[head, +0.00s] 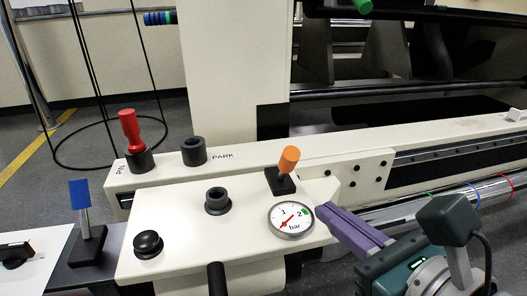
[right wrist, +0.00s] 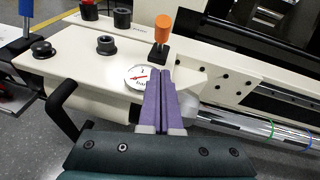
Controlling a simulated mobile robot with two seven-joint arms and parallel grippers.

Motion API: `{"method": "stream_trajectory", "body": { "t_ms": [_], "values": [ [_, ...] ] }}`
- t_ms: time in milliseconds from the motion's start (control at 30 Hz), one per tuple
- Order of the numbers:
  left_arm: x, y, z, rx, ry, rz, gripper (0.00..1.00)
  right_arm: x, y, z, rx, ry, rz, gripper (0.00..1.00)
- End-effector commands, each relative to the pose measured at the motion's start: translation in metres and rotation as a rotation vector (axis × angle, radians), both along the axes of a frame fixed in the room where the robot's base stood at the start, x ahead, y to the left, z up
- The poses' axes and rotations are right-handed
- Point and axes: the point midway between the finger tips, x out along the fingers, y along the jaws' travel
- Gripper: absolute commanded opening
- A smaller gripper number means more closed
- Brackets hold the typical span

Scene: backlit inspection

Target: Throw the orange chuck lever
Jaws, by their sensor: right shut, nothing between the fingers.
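The orange chuck lever (head: 289,160) stands on a black base on the cream panel, right of its middle and behind the gauge. In the head view it leans slightly to the right. It also shows in the right wrist view (right wrist: 163,26), beyond my fingertips. My right gripper (head: 325,212) comes in from the lower right, its purple fingers shut and empty. The fingertips are beside the right edge of the gauge, in front of the lever and apart from it. In the right wrist view the closed fingers (right wrist: 164,73) point toward the lever base. My left gripper is not in view.
A pressure gauge (head: 291,220) marked bar lies close to my fingertips. A red pin handle (head: 130,130), an empty PARK socket (head: 194,151), a black collar (head: 217,200), a black knob (head: 148,245) and a blue lever (head: 80,195) stand further left. A clear tube (head: 470,192) runs at right.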

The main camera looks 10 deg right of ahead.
Motion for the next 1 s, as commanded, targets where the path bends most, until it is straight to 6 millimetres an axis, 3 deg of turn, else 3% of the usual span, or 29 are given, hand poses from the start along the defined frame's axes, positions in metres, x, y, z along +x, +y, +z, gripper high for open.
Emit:
{"method": "stream_trajectory", "body": {
  "t_ms": [167,400,1000],
  "values": [
    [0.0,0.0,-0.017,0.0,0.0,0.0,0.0,0.036,0.006,-0.013,0.0,-0.003,-0.001,0.0],
    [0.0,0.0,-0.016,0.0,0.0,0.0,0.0,0.061,0.013,0.007,0.002,-0.002,0.0,0.0],
    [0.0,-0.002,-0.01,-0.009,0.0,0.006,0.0,0.066,0.015,0.014,0.001,0.01,-0.001,0.0]
  ]
}}
